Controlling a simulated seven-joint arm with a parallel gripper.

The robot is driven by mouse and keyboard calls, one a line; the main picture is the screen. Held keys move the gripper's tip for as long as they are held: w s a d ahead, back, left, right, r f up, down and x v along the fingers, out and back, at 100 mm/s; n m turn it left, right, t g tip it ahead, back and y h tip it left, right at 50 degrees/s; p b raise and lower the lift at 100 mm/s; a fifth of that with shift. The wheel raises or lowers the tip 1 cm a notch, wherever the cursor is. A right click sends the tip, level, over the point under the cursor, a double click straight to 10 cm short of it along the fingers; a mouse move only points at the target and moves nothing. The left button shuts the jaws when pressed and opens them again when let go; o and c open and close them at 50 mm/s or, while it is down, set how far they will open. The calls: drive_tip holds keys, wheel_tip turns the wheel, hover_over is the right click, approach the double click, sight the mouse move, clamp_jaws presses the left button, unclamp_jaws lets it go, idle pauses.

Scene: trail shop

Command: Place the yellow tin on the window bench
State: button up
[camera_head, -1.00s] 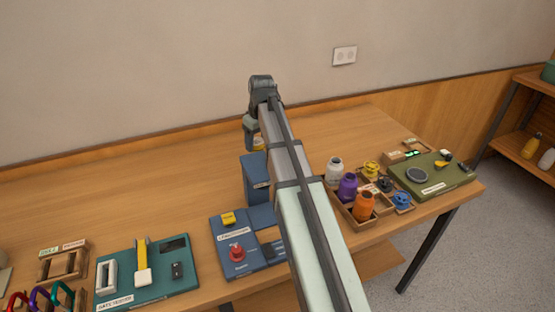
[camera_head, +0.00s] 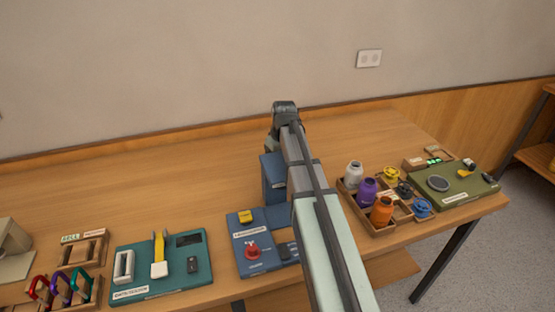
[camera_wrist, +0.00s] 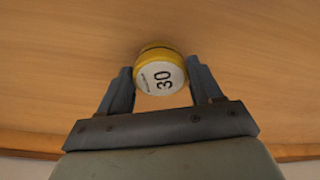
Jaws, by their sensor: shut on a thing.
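The yellow tin (camera_wrist: 158,78) shows in the wrist view, with a round white label reading 30 facing the camera. It sits between the two fingers of my gripper (camera_wrist: 160,70), which is shut on it. Wood surface fills the view behind the tin; I cannot tell the gap between them. In the head view my arm reaches over the long wooden bench (camera_head: 180,185), its wrist bent down behind the blue upright box. The fingers and tin are hidden there. No window shows, so I cannot tell whether this is the window bench.
The blue upright box (camera_head: 271,178) stands close to my wrist. A blue board (camera_head: 250,262), a teal board (camera_head: 135,282), a divided tray of bottles and reels (camera_head: 370,226) and a green board (camera_head: 462,196) line the front. The bench's back left is clear.

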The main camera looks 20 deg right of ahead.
drive_tip(key=o, duration=1)
drive_tip(key=shift+f, duration=0.1)
drive_tip(key=shift+o, duration=0.2)
wheel_tip(320, 180, up, 12)
drive_tip(key=s, duration=0.1)
drive_tip(key=shift+s+d, duration=0.35)
